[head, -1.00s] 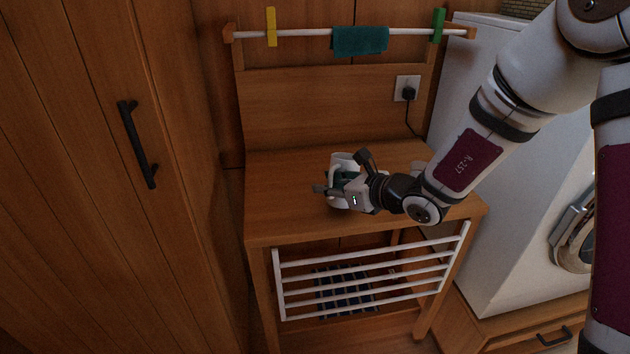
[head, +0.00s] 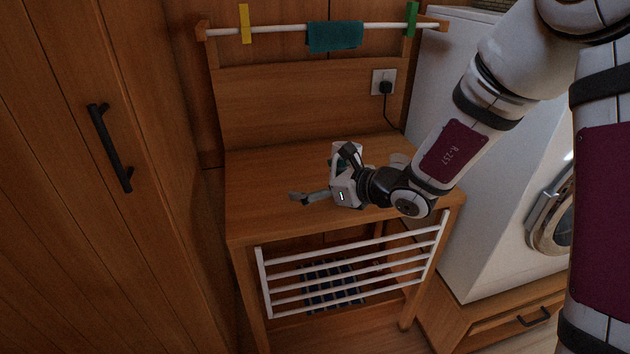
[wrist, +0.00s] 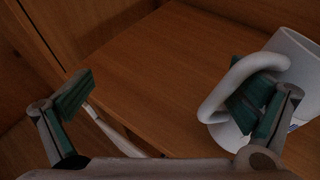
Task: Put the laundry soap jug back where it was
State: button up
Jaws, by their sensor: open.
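The white laundry soap jug (wrist: 299,52) is at the right of the wrist view, on or just above the wooden table top, its handle (wrist: 222,93) facing my gripper. In the head view the jug is largely hidden by my gripper (head: 322,176), which is over the table with its fingers spread wide. In the wrist view my right finger overlaps the handle loop, and its green pad shows in the loop. I cannot tell whether it touches the handle. My left finger is well clear of the jug, with bare wood between the fingers.
The wooden table (head: 270,170) is clear on its left side. White rails (head: 345,278) run below its front edge. A rod with a teal cloth (head: 335,36) is above. A washing machine (head: 500,230) stands right, a cabinet door (head: 60,200) left. A pale object (head: 399,160) shows behind my arm.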

jog(key=v, duration=1.2)
jog(key=shift+w+d, duration=0.1)
grip_shut()
jog(key=shift+d, duration=0.1)
